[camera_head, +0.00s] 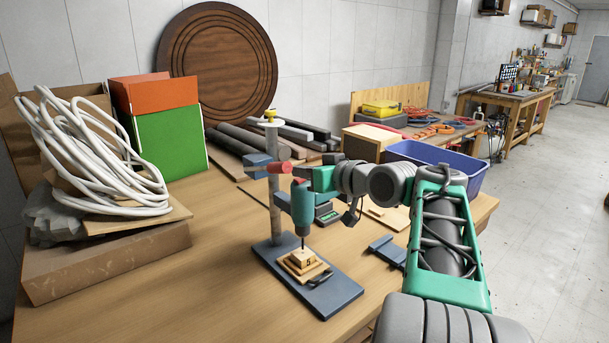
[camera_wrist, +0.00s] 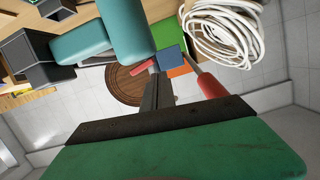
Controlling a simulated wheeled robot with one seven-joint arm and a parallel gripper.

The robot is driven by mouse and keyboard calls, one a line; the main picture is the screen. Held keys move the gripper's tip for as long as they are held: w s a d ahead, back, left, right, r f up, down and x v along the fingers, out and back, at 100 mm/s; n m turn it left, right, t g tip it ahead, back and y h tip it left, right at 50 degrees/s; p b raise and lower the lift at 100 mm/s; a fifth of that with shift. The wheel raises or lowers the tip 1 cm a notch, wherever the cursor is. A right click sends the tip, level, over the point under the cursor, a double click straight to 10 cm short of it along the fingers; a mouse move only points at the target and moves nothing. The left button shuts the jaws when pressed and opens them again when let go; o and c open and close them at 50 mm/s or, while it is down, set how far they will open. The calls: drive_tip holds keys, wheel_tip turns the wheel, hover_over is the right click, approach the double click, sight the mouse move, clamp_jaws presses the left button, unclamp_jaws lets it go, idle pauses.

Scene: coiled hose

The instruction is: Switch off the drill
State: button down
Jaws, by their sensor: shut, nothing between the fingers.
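The drill (camera_head: 302,208) is a teal body held upright on a grey column (camera_head: 275,190) over a dark blue base plate (camera_head: 325,290). Its bit points down at a small stepped wooden block (camera_head: 303,262) on the plate. A red handle (camera_head: 280,168) shows near its top, beside a blue part. My gripper (camera_head: 301,172) is shut and empty, just above the drill's top. In the wrist view its shut fingers (camera_wrist: 157,92) lie beside the teal drill body (camera_wrist: 125,28), with a red handle (camera_wrist: 211,86) to the right. I cannot make out a switch or contact.
A coiled white hose (camera_head: 90,150) lies on boxes at the left. Green and orange panels (camera_head: 160,130) stand behind it. Dark bars (camera_head: 250,142) lie at the back, and a blue bin (camera_head: 435,158) stands at the right. The table's front left (camera_head: 180,300) is clear.

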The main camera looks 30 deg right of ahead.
drive_tip(key=s+r, duration=0.5)
drive_tip(key=s, duration=0.4)
drive_tip(key=shift+s+d+r+b, duration=0.15)
drive_tip(key=shift+s+d+b, duration=0.2)
drive_tip(key=shift+s+b, duration=0.05)
